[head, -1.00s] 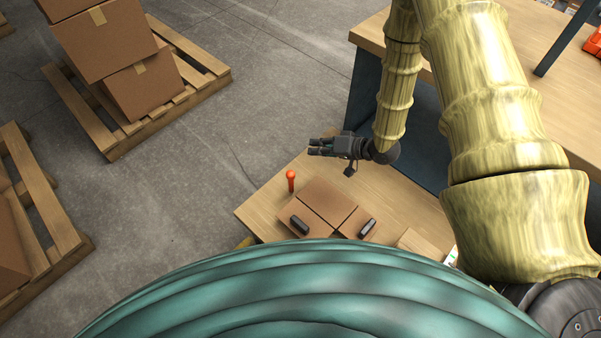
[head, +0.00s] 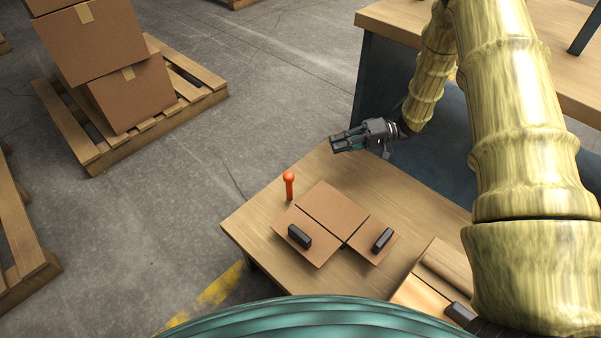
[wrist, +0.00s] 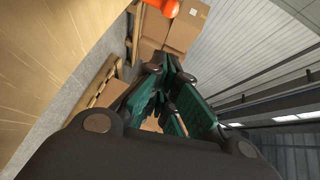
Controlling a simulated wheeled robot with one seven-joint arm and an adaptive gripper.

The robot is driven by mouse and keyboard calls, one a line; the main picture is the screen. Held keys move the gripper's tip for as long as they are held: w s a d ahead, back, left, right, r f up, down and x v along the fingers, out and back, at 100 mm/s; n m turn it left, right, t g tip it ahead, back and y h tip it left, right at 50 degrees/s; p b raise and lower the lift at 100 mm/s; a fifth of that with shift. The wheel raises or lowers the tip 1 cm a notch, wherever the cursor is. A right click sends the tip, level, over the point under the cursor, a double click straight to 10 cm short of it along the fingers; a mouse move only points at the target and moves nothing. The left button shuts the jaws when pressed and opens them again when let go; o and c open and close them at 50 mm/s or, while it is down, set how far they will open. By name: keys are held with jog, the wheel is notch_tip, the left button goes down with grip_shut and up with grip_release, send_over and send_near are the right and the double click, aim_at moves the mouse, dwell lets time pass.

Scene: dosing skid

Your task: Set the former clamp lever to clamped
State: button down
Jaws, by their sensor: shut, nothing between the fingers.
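An orange lever with a round knob (head: 288,183) stands upright near the far left edge of the wooden table, beside a brown panel, in the head view. I take it to be the former clamp lever; no label on it can be read. An orange shape (wrist: 162,6) at the top edge of the wrist view looks like its knob. My gripper (head: 334,144) is shut and empty. It is up and to the right of the lever in the head view, apart from it, pointing left.
Brown panels (head: 333,213) with two dark blocks (head: 299,236) (head: 382,239) lie on the table (head: 412,207). A second bench (head: 395,22) stands behind my arm. Pallets with cardboard boxes (head: 130,92) stand on the floor at left. Free floor lies between.

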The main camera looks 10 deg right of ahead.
aim_at(289, 187)
jog(key=shift+d, duration=0.25)
jog(key=shift+a, duration=0.1)
jog(key=s+a+f+b, duration=0.1)
jog(key=a+b, duration=0.1)
jog(key=a, duration=0.4)
jog(key=s+a+f+b, duration=0.1)
jog(key=a+b, duration=0.1)
jog(key=a, duration=0.4)
jog(key=shift+s+a+f+b, duration=0.25)
jog(key=shift+s+b, duration=0.1)
jog(key=shift+b, duration=0.05)
jog(key=shift+r, duration=0.1)
